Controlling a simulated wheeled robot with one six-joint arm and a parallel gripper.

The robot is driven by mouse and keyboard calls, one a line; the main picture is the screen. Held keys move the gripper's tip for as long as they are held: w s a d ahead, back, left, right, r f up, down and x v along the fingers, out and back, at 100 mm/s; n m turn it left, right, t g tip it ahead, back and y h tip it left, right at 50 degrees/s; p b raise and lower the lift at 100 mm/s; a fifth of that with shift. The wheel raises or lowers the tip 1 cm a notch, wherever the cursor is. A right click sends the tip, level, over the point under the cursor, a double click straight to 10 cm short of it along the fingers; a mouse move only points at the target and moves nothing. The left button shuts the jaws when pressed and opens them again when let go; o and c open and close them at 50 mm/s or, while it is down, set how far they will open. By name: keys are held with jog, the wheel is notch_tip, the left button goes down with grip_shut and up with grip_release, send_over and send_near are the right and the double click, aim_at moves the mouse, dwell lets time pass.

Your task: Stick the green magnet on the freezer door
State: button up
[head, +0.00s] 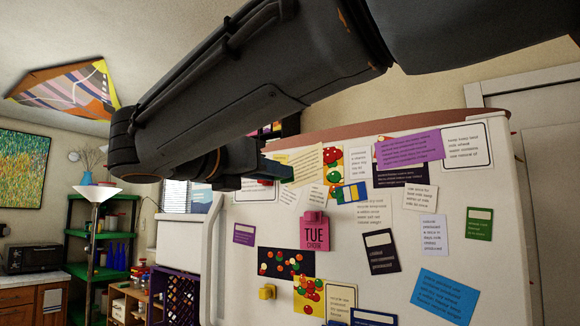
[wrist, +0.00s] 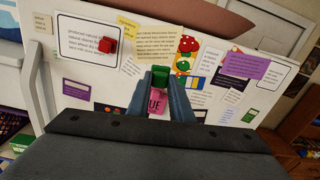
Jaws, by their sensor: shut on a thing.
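The green magnet (wrist: 160,76) is a small block held between the two fingertips of my gripper (wrist: 168,84) in the wrist view. My gripper also shows in the head view (head: 275,172), in front of the upper left part of the white door; the magnet is hidden there. The freezer door (head: 500,268) is white and covered with papers and cards. The magnet is in front of a cream sheet (wrist: 165,52) and above the pink TUE note (head: 314,236). I cannot tell whether the magnet touches the door.
A red magnet (wrist: 107,46) holds a framed note left of the gripper. A yellow magnet (head: 267,292) sits lower on the door. A purple crate (head: 176,298), a green shelf (head: 98,240) and a white lamp (head: 97,193) stand to the left.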

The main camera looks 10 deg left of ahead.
jog(key=shift+w+d+r+b, duration=0.1)
jog(key=shift+w+r+b, duration=0.15)
jog(key=shift+w, duration=0.25)
jog(key=shift+w+d+r+b, duration=0.1)
jog(key=shift+w+r+b, duration=0.1)
jog(key=shift+w, duration=0.25)
jog(key=shift+x, duration=3.55)
jog(key=shift+w+p, duration=0.4)
jog(key=shift+p, duration=0.1)
jog(key=o, duration=0.9)
jog(key=shift+w+d, duration=0.1)
jog(key=shift+d, duration=0.05)
